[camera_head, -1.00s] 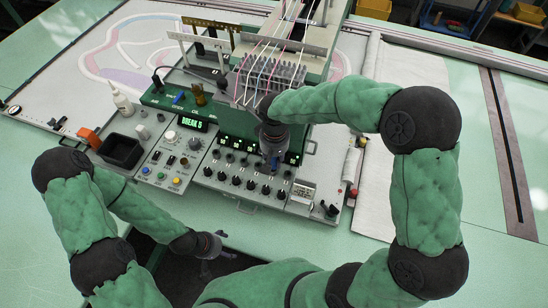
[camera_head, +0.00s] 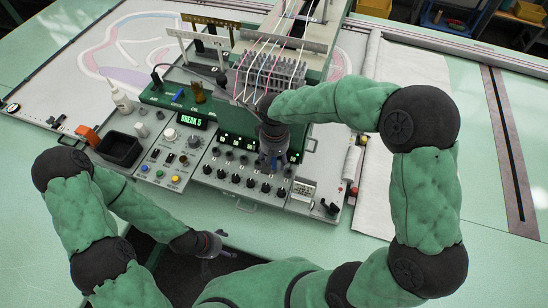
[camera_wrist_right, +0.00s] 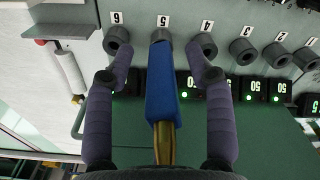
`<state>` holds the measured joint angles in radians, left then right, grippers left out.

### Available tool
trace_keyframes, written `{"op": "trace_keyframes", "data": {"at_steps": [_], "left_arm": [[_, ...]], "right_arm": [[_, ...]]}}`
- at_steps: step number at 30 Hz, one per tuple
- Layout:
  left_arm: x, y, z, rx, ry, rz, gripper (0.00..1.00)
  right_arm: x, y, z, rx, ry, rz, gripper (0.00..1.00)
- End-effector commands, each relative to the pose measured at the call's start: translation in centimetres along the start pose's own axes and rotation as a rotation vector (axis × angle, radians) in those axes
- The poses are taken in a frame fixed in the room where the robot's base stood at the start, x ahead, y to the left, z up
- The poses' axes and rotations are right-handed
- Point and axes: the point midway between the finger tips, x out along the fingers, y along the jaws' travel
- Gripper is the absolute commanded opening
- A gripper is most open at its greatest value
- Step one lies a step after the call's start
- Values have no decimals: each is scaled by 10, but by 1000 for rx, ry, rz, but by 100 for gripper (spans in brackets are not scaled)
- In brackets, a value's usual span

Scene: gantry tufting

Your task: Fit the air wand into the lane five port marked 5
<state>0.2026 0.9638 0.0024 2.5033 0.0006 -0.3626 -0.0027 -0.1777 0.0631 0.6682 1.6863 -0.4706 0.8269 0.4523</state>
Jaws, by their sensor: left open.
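The air wand (camera_wrist_right: 161,95), a blue sleeve with a brass end, lies along the middle of the right wrist view. Its far blue end meets the ring of the lane five port (camera_wrist_right: 160,35), under the upside-down label 5. How deep it sits is hidden. My right gripper (camera_wrist_right: 160,52) has a finger on each side of the wand, with visible gaps to it. In the head view this gripper (camera_head: 272,160) is over the panel's port row, hiding the wand. My left gripper (camera_head: 222,246) is open and empty in front of the table edge.
Neighbouring ports, port 6 (camera_wrist_right: 117,38) and port 4 (camera_wrist_right: 203,44), flank the fingers closely. The control panel (camera_head: 226,178) has several knobs, and a display (camera_head: 193,120) reads BREAK 5. A black bin (camera_head: 120,149) stands left.

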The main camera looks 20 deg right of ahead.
Motion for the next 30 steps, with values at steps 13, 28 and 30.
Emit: {"op": "trace_keyframes", "data": {"at_steps": [13,28,30], "left_arm": [[0,0,0,0,0,0,78],[0,0,0,0,0,0,78],[0,0,0,0,0,0,78]], "right_arm": [[-27,0,-1,0,6,-1,54],[-111,0,0,-1,2,0,54],[-116,0,0,-1,2,0,54]]}}
